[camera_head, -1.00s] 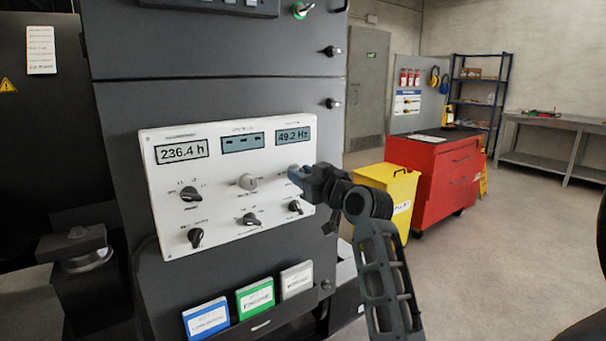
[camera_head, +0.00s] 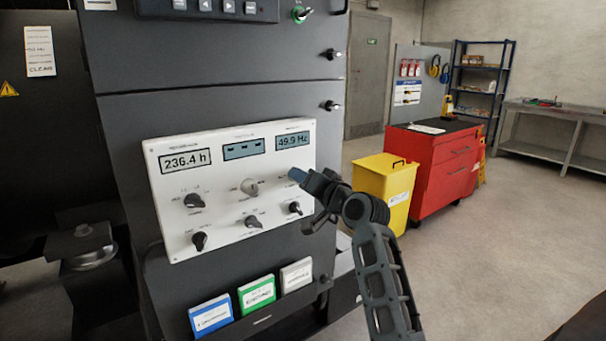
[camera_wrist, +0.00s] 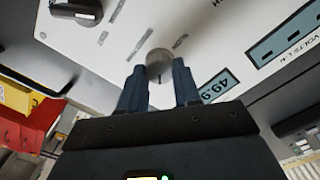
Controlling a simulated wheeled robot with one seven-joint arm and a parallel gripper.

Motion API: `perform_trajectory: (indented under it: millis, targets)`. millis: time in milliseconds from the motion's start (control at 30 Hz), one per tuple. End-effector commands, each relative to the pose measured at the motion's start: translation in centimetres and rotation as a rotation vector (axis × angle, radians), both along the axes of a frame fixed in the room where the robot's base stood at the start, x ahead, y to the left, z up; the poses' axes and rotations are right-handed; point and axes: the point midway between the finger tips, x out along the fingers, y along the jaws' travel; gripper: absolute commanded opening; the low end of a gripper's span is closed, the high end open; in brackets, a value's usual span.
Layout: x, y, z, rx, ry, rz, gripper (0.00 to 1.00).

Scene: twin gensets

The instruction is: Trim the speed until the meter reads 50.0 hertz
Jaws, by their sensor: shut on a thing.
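The white control panel (camera_head: 222,220) faces me on the dark cabinet. Its frequency meter (camera_head: 293,140) at the upper right reads 49.9 Hz. My gripper (camera_head: 297,175) is at the panel's right side, just below that meter. In the wrist view my gripper (camera_wrist: 160,88) has its two fingers on either side of a round grey knob (camera_wrist: 160,62), shut on it. In the head view the gripper hides this knob.
Other panel controls are a grey knob (camera_head: 250,187) and black knobs, one close by at the lower right (camera_head: 295,208).

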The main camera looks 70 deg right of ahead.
Motion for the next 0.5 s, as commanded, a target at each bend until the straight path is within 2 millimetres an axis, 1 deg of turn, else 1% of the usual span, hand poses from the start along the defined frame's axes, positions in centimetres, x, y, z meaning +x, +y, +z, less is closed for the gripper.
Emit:
perform_trajectory:
  millis: [200,500]
  targets:
    - [-0.01,-0.03,0.07,0.055,-0.035,-0.001,0.02]
    - [-0.03,-0.06,0.00,0.075,-0.047,-0.001,0.02]
